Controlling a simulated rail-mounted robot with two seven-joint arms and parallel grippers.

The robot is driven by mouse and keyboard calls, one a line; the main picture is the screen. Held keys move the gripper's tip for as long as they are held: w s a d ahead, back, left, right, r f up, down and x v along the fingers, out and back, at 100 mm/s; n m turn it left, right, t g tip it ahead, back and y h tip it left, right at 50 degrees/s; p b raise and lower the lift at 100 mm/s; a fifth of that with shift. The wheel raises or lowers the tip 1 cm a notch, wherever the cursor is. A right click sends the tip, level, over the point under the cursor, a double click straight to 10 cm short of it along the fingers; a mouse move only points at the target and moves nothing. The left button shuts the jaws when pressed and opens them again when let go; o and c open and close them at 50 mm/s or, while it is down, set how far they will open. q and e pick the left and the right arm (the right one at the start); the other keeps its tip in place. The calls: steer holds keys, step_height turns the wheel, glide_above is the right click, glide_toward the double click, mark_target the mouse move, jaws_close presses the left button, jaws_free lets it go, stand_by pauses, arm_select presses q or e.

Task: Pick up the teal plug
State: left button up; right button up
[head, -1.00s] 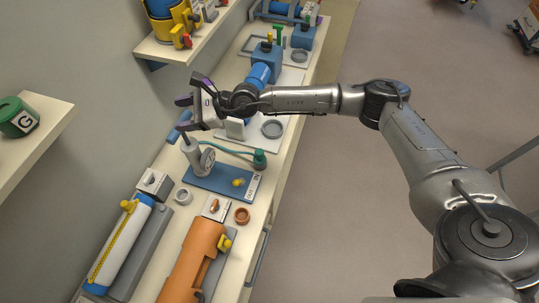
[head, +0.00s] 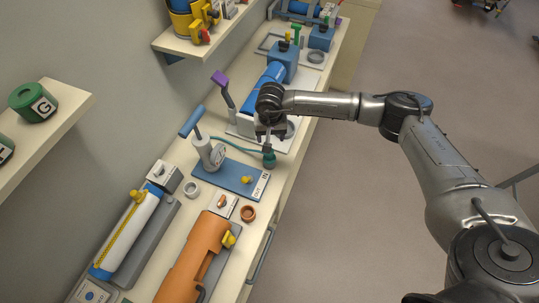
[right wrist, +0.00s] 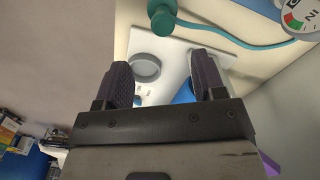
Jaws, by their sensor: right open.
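The teal plug (head: 268,158) sits near the bench's right edge at the end of a thin teal hose (head: 235,148). The hose runs left toward the grey pump with a round gauge (head: 216,155) on a blue base. My right gripper (head: 270,133) points down just beyond the plug, apart from it, with its fingers partly hidden by the wrist. In the right wrist view the plug (right wrist: 162,18) is at the top, ahead of the open, empty fingers (right wrist: 165,78). My left gripper is not in view.
A grey ring (right wrist: 146,67) on a white board shows near the fingers. A yellow knob (head: 246,180) is on the blue base. An orange housing (head: 195,255) is nearer.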

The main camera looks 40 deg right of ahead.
glide_above(270, 159)
steer(key=f, duration=0.6)
steer(key=shift+w+d+f+p, duration=0.35)
step_height(270, 159, down, 4)
steer(key=shift+w+a+p, duration=0.1)
steer(key=shift+p, duration=0.55)
steer(key=shift+f, duration=0.7)
steer(key=shift+c, duration=0.4)
steer(key=c, duration=0.9)
